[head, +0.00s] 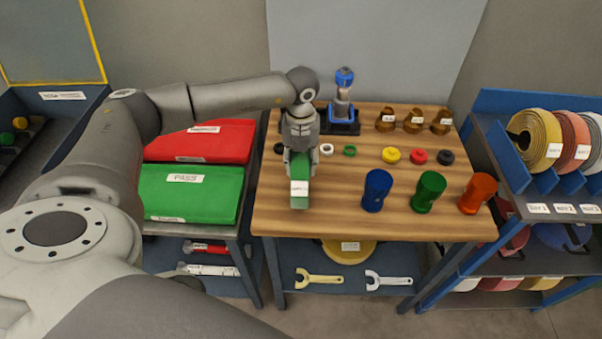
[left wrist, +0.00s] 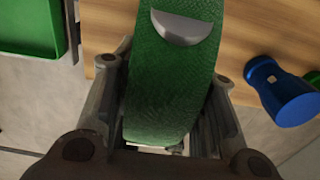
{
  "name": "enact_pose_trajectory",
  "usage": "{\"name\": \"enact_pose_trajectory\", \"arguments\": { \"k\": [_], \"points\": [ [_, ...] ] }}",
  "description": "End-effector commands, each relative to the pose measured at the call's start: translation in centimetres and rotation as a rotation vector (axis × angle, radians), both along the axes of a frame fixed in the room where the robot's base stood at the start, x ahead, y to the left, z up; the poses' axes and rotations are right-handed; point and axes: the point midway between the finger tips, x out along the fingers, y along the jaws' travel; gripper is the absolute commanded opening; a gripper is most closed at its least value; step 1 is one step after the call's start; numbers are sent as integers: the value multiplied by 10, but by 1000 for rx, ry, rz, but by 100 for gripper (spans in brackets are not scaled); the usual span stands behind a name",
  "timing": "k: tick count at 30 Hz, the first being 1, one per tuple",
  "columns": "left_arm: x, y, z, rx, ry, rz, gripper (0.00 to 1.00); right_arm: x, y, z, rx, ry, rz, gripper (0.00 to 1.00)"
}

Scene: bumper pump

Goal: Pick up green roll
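The green roll (head: 300,193) is at the left part of the wooden workbench, with a white label on its near side. My left gripper (head: 301,158) comes down over it from above. In the left wrist view the green roll (left wrist: 173,80) fills the space between the two fingers (left wrist: 170,105), one along each side, and they look closed against it. A grey half-round patch shows on its surface. I cannot tell whether the roll touches the bench. My right gripper is out of view.
On the workbench (head: 330,222) stand blue (head: 377,190), green (head: 429,191) and orange (head: 478,193) cylinders to the right, with small rings behind. Red (head: 215,142) and green (head: 190,193) bins are at left. A rack (head: 483,125) of rolls is at right.

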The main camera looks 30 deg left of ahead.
Motion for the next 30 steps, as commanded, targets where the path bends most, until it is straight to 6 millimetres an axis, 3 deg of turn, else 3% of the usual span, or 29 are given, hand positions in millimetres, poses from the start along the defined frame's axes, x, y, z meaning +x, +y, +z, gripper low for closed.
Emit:
{"name": "enact_pose_trajectory", "arguments": {
  "k": [1, 8, 30],
  "points": [
    [0, 0, 0, 0, 0, 0, 28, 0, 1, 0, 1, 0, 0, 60],
    [0, 0, 0, 1, -1, 0, 0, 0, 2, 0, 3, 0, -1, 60],
    [2, 0, 10, -1, -8, 1, 0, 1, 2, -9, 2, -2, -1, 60]
  ]
}}
